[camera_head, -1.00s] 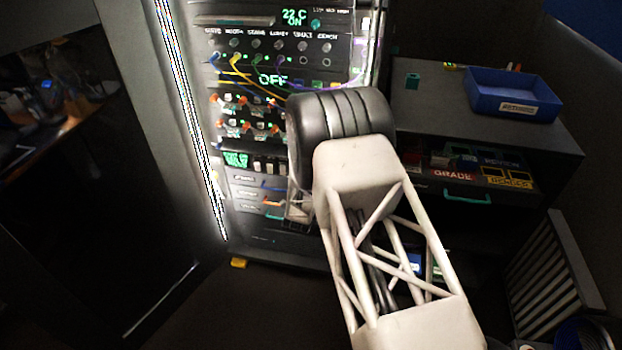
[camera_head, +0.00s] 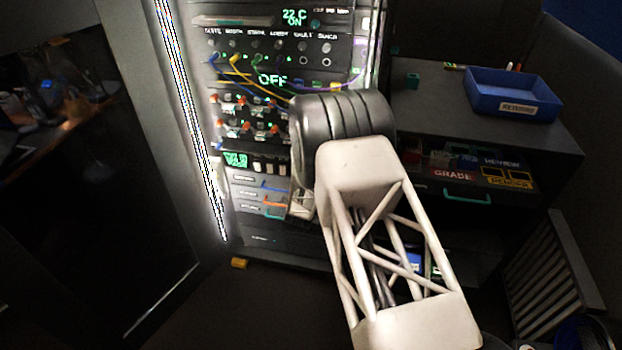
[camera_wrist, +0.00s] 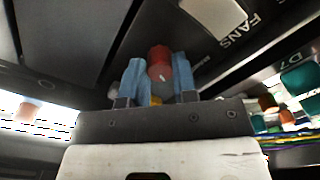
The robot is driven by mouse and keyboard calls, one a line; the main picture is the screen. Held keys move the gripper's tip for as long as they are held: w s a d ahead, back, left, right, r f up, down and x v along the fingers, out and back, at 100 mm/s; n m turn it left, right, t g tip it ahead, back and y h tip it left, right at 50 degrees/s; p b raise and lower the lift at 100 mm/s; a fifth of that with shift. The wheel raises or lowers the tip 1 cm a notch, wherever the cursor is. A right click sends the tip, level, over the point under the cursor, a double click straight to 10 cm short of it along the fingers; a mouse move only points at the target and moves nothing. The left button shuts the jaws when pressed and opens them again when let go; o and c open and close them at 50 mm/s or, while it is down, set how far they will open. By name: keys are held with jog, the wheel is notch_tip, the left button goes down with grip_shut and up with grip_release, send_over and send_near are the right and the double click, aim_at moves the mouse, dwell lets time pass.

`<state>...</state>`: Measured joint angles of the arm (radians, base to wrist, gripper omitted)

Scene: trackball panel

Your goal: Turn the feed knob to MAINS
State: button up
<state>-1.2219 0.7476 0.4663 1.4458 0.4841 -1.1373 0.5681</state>
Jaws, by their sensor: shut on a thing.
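In the wrist view a red knob (camera_wrist: 158,62) with a grey front and a short white mark sits between the two blue fingers of my gripper (camera_wrist: 160,80). The fingers are shut on its sides. A small yellow-orange patch shows just below it. I cannot read a label for this knob or a MAINS mark. In the head view my pale arm and its dark wrist hide the knob and the fingers, low on the right side of the equipment rack (camera_head: 300,240).
In the wrist view a pale plate (camera_wrist: 213,15) and a FANS label lie close by. In the head view, cables (camera_head: 248,80) hang across the rack's upper part, and a display (camera_head: 273,80) reads OFF. A blue bin (camera_head: 512,95) stands on the right cabinet (camera_head: 430,105).

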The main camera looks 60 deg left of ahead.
jog(key=shift+n, duration=0.5)
jog(key=n, duration=1.1)
dwell(0.4)
jog(key=o, duration=0.9)
jog(key=shift+v, duration=3.85)
